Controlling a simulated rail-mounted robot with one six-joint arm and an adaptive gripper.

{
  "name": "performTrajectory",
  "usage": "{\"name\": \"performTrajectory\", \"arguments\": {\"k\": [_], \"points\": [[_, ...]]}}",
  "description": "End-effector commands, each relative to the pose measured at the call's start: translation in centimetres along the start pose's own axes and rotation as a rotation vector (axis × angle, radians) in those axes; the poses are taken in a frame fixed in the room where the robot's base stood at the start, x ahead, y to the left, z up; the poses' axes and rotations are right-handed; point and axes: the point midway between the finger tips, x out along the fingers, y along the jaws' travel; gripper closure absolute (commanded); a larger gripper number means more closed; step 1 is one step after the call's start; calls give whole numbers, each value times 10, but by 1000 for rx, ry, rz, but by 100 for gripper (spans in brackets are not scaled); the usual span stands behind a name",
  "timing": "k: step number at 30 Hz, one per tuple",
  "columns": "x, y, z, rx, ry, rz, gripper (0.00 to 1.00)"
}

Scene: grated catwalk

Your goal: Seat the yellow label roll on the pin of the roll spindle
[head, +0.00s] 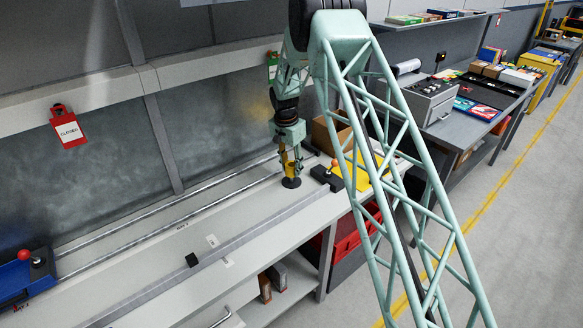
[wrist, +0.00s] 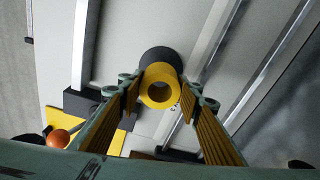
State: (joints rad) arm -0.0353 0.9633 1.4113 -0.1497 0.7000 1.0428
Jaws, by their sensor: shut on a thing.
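The yellow label roll (wrist: 159,92) is between the two finger pads of my gripper (wrist: 160,101) in the wrist view, its open bore facing the camera. In the head view my gripper (head: 290,160) points down over the bench, shut on the roll (head: 290,168). A round dark disc, which looks like the base of the roll spindle (head: 291,183), shows just below the roll. In the wrist view this dark spindle base (wrist: 158,56) shows behind the roll, partly covered by it. I see no pin, and I cannot tell whether the roll is around it or touching the base.
A cardboard box (head: 328,135) is behind. Metal rails (head: 190,206) run along the bench. A blue block (head: 24,278) sits at far left.

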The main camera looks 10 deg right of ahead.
Motion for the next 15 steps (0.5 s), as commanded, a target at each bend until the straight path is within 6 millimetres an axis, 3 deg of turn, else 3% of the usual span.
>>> {"name": "performTrajectory", "arguments": {"k": [15], "points": [[13,0,2,0,0,0,79]]}}
